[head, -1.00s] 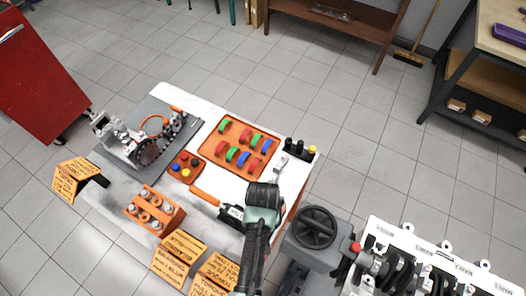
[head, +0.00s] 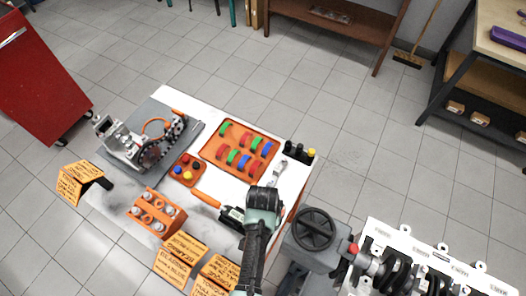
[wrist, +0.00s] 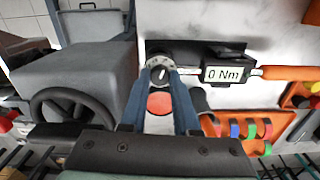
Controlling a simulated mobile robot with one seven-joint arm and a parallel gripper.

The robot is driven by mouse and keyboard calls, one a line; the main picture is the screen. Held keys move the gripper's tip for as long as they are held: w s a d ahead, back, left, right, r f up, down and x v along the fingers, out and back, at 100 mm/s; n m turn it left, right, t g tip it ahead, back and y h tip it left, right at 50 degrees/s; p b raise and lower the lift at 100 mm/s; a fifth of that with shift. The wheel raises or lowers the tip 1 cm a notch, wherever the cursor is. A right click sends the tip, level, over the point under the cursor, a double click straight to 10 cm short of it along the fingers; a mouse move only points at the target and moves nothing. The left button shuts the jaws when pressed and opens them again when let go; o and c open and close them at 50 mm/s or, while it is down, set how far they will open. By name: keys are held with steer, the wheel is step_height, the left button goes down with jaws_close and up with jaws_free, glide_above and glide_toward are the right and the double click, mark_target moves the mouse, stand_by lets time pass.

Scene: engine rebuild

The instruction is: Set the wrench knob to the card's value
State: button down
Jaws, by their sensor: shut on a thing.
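The torque wrench lies on the white table with its orange handle (head: 206,198) to the left in the head view. In the wrist view its display (wrist: 225,74) reads 0 Nm. The round grey wrench knob (wrist: 160,64) has a white pointer mark and sits left of the display. My gripper (wrist: 160,74) is shut on the knob, one blue finger on each side. In the head view my wrist hides the knob. Orange cards with black print stand at the table's front (head: 218,274) (head: 179,260) and left (head: 76,182); their values are too small to read.
An orange tray (head: 208,151) of coloured parts lies behind the wrench. A small orange tray (head: 176,176) and an orange block (head: 150,222) are left of it. A grey machine with a handwheel (head: 315,228) stands close to the right of my arm.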

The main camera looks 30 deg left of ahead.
stand_by(0.3)
steer(key=c, duration=0.6)
jaws_free()
steer(key=shift+c, duration=0.2)
step_height(320, 180, up, 13)
steer(key=b, duration=0.1)
